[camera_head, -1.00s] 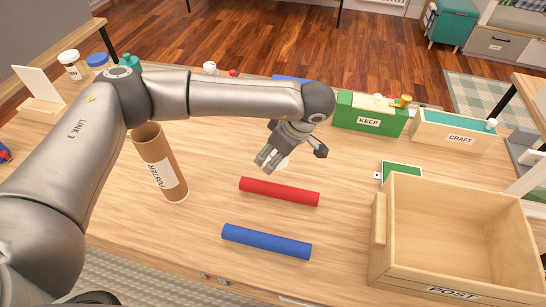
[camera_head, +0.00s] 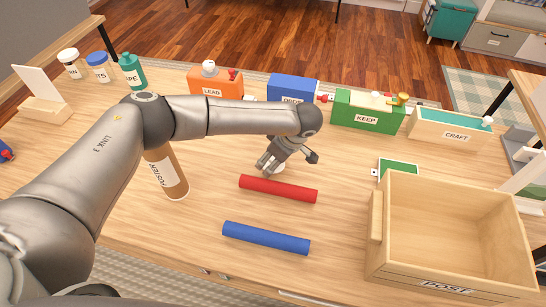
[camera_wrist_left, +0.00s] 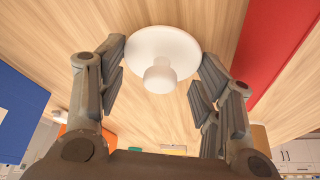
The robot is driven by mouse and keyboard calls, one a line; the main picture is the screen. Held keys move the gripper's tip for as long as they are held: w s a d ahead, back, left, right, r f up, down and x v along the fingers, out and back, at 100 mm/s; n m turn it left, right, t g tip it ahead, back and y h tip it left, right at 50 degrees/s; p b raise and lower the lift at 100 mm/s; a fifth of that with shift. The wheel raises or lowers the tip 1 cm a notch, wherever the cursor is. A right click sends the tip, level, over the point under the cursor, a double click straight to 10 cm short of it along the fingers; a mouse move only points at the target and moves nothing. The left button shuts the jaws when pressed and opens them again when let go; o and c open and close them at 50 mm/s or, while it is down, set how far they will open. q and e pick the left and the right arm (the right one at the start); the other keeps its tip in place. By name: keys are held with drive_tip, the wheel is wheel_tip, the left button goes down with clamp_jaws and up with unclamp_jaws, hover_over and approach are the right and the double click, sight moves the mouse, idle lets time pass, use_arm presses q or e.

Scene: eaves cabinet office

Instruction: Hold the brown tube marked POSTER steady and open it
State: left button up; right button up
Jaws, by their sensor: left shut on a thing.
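The brown tube (camera_head: 168,175) marked POSTER stands on the desk at left, slightly tilted in the picture. My left arm hides its top end. My left gripper (camera_head: 268,168) is right of the tube, low over the desk behind the red roll (camera_head: 278,189). It is shut on a white cap (camera_head: 279,169), a round disc with a knob. In the left wrist view the cap (camera_wrist_left: 160,50) sits between the fingers (camera_wrist_left: 160,75), its rim close against them. My right gripper is not in view.
A blue roll (camera_head: 266,238) lies nearer the front. The wooden POST box (camera_head: 376,218) is at right. LEAD (camera_head: 210,92), blue, KEEP (camera_head: 366,119) and CRAFT (camera_head: 455,136) boxes line the back. Bottles stand at back left. The desk is clear between tube and rolls.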

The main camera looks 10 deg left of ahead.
use_arm(q)
drive_tip(key=shift+f, duration=0.2)
drive_tip(key=o, duration=0.8)
drive_tip(key=shift+r, duration=0.1)
drive_tip(key=shift+r, duration=0.1)
drive_tip(key=b+v, duration=0.2)
drive_tip(key=v, duration=1)
drive_tip(key=shift+a, duration=0.1)
